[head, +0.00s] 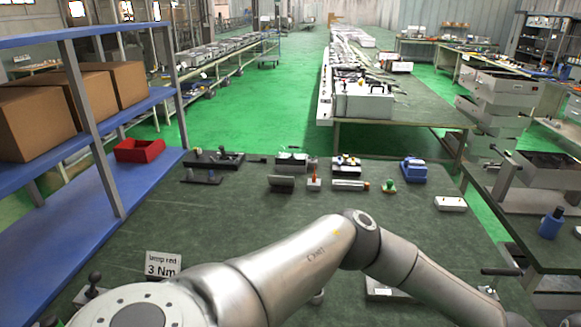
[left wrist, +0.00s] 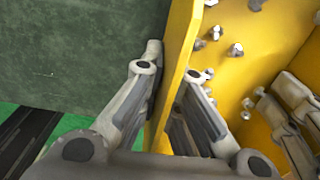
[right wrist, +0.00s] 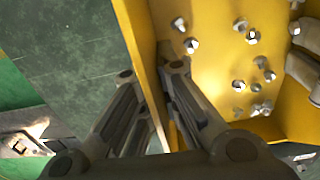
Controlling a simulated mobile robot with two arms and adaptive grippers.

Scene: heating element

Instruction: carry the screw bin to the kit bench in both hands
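The yellow screw bin shows in the left wrist view (left wrist: 250,75) and the right wrist view (right wrist: 215,75), with several loose silver screws inside. My left gripper (left wrist: 172,66) has one finger on each side of a bin wall, with both fingers against it. My right gripper (right wrist: 150,71) likewise pinches a bin wall, one finger inside and one outside. Each wrist view shows part of the other gripper at its right edge. In the head view the bin and both grippers are out of sight; one of my arms crosses the bottom.
A dark green bench (head: 250,210) holds several small parts and a "lamp red 3 Nm" card (head: 163,264). A blue shelf (head: 75,240) with cardboard boxes (head: 115,85) and a red bin (head: 139,150) stands at left. Another bench (head: 400,105) stands beyond; green floor lies between.

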